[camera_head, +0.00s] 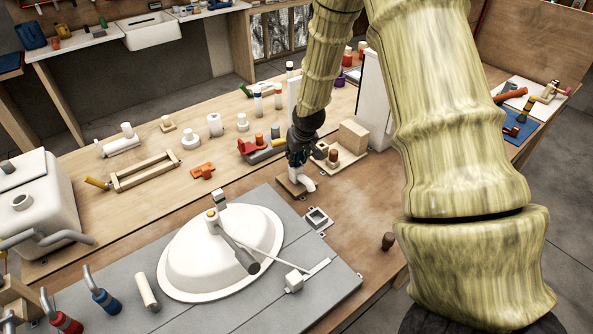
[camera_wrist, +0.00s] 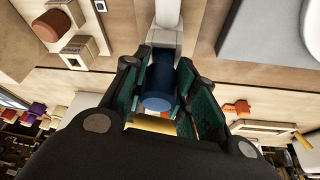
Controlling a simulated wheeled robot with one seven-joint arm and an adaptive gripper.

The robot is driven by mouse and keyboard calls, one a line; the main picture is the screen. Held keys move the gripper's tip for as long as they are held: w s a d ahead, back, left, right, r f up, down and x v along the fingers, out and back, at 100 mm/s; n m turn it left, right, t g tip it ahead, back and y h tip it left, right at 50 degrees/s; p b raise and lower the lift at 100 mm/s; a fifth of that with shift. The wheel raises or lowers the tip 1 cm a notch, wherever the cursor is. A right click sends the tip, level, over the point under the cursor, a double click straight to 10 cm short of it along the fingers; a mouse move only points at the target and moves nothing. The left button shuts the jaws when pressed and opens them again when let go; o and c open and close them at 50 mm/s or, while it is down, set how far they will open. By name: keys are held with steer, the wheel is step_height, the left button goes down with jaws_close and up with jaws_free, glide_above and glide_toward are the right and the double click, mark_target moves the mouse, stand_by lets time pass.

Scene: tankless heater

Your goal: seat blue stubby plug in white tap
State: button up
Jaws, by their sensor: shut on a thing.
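My gripper (camera_head: 299,157) is low over the workbench, right of the sink basin. In the wrist view my gripper (camera_wrist: 160,85) is shut on the blue stubby plug (camera_wrist: 159,82), which lies between its dark green finger pads. The white tap (camera_head: 308,183) stands on a small wooden base just below my gripper. It also shows in the wrist view (camera_wrist: 168,42), in line with the plug's far end. The plug and the tap's mouth look touching or very close; I cannot tell how deep the plug sits. The plug is mostly hidden in the head view.
A white sink basin (camera_head: 185,262) sits in the grey counter to the left. A wooden block (camera_head: 353,135) and a board with small parts stand close on the right. A small square fitting (camera_head: 317,219) and a brown plug (camera_head: 388,241) lie nearer. The wood between them is clear.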

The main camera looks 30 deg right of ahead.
steer(key=shift+f, duration=0.35)
stand_by(0.5)
steer(key=o, duration=1)
steer(key=shift+r, duration=0.1)
steer(key=v, duration=1.1)
steer(key=shift+r, duration=0.35)
steer(key=shift+s, duration=0.1)
